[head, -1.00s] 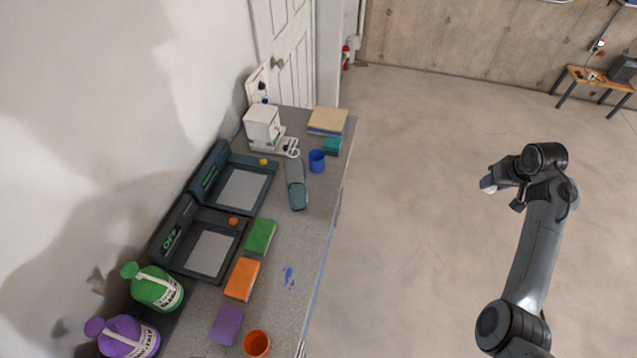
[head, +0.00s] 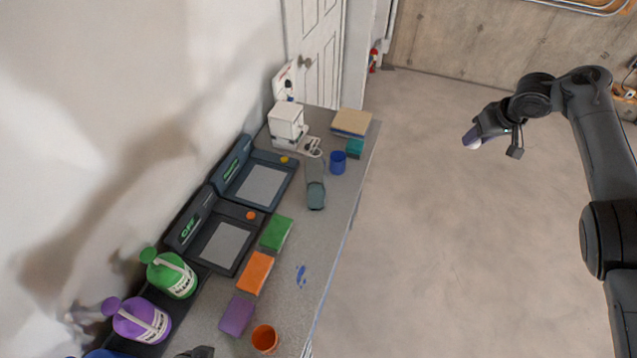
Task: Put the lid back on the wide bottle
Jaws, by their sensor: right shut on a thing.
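My right gripper (head: 492,131) is up at the right, over the open floor and well away from the counter. On the counter at the lower left stand a purple bottle (head: 140,320) with a white label and a green bottle (head: 171,275). Both have a knob-like top. A blue rounded thing (head: 104,354), perhaps another bottle, is cut off by the bottom edge. I cannot tell which is the wide bottle. My left gripper is not clearly visible.
The grey counter (head: 322,247) runs along the wall. It holds two dark scales (head: 222,248), green, orange and purple sponges, an orange cup (head: 265,339), a blue mug (head: 338,161) and a white machine (head: 287,121). A dark piece (head: 200,352) shows at the bottom edge. The floor is clear.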

